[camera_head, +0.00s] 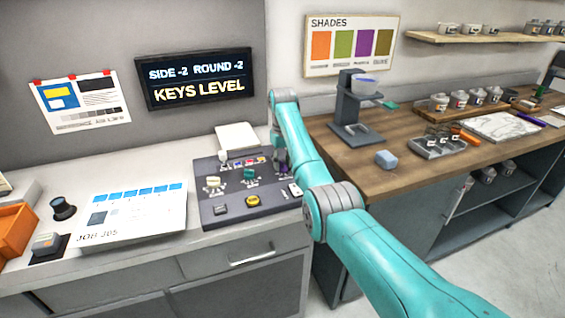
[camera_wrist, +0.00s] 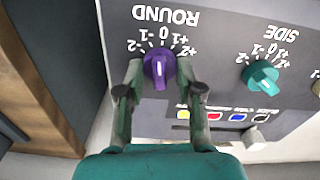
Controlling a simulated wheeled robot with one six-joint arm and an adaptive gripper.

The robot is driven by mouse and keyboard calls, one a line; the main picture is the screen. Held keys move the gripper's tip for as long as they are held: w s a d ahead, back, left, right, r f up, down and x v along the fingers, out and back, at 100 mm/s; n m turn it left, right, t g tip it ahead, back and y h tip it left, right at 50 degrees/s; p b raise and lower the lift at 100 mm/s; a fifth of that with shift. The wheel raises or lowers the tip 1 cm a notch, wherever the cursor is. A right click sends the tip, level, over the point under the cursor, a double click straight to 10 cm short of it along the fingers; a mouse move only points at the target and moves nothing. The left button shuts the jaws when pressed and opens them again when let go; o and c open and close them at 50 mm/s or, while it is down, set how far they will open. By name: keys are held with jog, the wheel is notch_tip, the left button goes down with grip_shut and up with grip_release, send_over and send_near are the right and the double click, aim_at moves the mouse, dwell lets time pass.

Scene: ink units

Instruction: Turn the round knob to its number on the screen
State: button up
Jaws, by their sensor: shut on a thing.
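The screen (camera_head: 195,78) on the wall reads "SIDE -2 ROUND -2" over "KEYS LEVEL". The purple round knob (camera_wrist: 159,66) sits on the dark panel (camera_wrist: 215,20) under the upside-down word ROUND, with a number scale from -2 to +2 around it. My gripper (camera_wrist: 160,78) is shut on this knob, one finger at each side. Its pale mark is small, and I cannot tell which number it points to. The teal knob (camera_wrist: 261,77) labelled SIDE is to the right, apart from my fingers. In the head view, my arm reaches the panel (camera_head: 275,204) and partly hides the purple knob.
The panel also carries a yellow button (camera_head: 253,201), a grey button (camera_head: 221,208) and pale switches close by. Coloured squares lie beside the knobs. A job sheet (camera_head: 130,212) lies to the left. A grey stand (camera_head: 357,115) stands on the wooden counter to the right.

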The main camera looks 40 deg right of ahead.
aim_at(282, 163)
jog(key=n, duration=1)
dwell(0.7)
jog(key=o, duration=1.2)
jog(key=shift+c, duration=0.2)
jog(key=shift+r, duration=3.75)
